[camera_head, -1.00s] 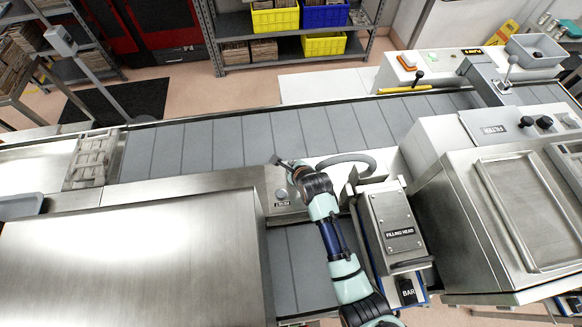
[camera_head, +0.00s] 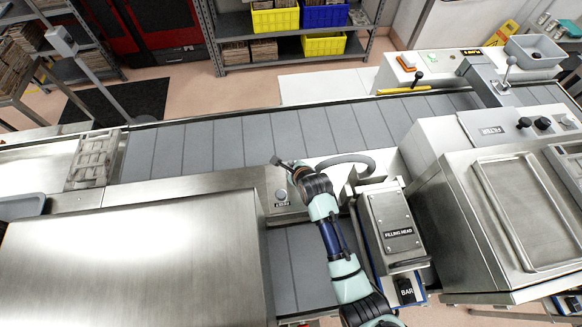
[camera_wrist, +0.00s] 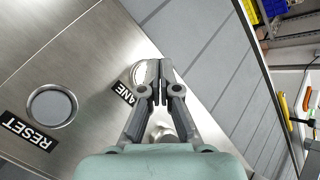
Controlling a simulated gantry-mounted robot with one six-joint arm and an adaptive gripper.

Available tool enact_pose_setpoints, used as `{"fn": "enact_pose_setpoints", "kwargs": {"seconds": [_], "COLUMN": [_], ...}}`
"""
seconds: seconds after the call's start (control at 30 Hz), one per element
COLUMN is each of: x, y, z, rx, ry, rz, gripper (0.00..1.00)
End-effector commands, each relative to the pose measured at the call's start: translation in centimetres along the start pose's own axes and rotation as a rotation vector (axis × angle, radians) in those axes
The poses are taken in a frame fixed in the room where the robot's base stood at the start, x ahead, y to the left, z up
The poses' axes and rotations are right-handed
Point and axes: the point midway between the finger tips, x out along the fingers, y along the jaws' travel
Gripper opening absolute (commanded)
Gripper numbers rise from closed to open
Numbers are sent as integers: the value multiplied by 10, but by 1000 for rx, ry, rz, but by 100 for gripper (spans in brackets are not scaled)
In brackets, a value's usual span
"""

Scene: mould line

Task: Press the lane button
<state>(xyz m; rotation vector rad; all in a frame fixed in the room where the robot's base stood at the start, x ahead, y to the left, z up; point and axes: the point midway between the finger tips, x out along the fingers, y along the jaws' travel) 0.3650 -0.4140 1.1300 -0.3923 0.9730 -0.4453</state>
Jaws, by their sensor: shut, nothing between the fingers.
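The lane button (camera_wrist: 137,74) is a round, light metal button in the wrist view. Its label, of which "ANE" shows, lies beside it, and my gripper fingers partly cover the button. My gripper (camera_wrist: 159,66) is shut and empty, its tips over or right beside the button's edge. I cannot tell whether they touch it. In the head view my gripper (camera_head: 277,162) is at the far edge of the steel panel, by the belt, and the lane button is not clearly visible there.
A grey reset button (camera_wrist: 52,105) with a RESET label sits on the same steel panel (camera_wrist: 95,50); it also shows in the head view (camera_head: 281,195). The grey slatted conveyor (camera_head: 230,145) runs behind the panel. The filling head (camera_head: 392,222) stands close right of my arm.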

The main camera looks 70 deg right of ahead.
Motion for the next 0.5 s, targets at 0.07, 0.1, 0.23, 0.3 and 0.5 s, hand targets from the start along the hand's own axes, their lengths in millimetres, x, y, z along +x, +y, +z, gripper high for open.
{"fn": "enact_pose_setpoints", "kwargs": {"seconds": [0.07, 0.1, 0.23, 0.3, 0.5], "x": [-6, -9, -21, -27, -38], "y": [-4, -7, -16, -20, -29], "z": [4, 7, 16, 20, 29], "rx": [0, 0, 0, 0, 0], "ry": [-1, -1, -1, -1, -2], "rz": [-1, -1, -1, -1, -2], "gripper": [0, 0, 0, 0, 0]}}
